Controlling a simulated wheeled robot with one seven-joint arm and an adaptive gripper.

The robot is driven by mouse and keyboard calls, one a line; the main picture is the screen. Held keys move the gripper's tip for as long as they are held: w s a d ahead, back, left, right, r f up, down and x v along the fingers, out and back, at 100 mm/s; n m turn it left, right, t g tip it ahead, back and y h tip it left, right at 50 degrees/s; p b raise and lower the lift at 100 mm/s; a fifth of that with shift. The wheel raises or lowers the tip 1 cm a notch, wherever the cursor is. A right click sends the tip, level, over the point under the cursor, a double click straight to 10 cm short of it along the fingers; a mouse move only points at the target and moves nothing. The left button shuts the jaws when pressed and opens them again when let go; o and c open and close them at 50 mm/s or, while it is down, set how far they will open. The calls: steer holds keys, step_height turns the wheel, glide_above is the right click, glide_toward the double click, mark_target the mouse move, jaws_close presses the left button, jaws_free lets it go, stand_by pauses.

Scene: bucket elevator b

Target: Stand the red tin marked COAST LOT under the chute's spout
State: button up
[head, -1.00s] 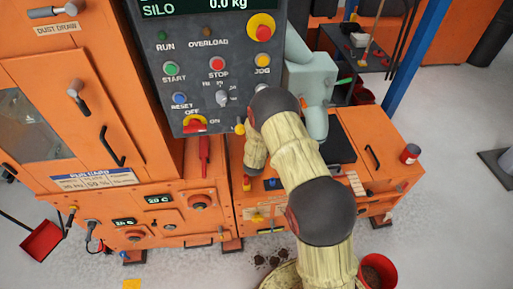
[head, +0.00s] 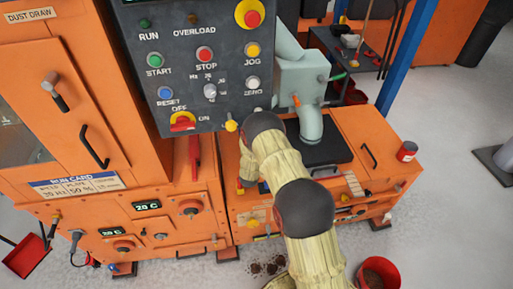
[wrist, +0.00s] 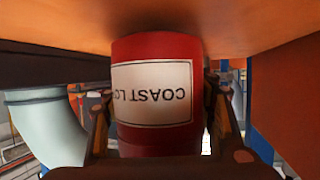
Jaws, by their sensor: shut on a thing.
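The red tin (wrist: 150,140) with a white label reading COAST LOT fills the middle of the wrist view, its lettering upside down there. My gripper (wrist: 157,96) is shut on it, one finger on each side. The tin's end meets or nearly meets an orange surface (wrist: 240,22); I cannot tell whether they touch. The chute's pale green spout (head: 311,124) points down over a dark plate (head: 322,152) on the orange bench. A pale curved pipe, apparently the spout (wrist: 45,120), is left of the tin in the wrist view. My arm hides the gripper and held tin in the head view.
Another red tin (head: 407,151) stands on the bench's right corner. The control panel (head: 195,60) hangs left of my arm. A red bucket (head: 378,274) stands on the floor, with dark spills (head: 268,264) nearby. A blue post (head: 405,65) rises behind the bench.

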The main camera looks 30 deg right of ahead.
steer(key=shift+w+d, duration=0.3)
steer(key=shift+w, duration=0.05)
steer(key=shift+w+d+f+b, duration=0.1)
steer(key=shift+w+d+b, duration=0.3)
steer(key=shift+w, duration=0.2)
steer(key=shift+w+d+f+b, duration=0.1)
steer(key=shift+w+d+b, duration=0.3)
steer(key=shift+w, duration=0.2)
steer(key=shift+f+b, duration=0.4)
steer(key=shift+f, duration=0.1)
steer(key=shift+r, duration=0.1)
steer(key=o, duration=1.4)
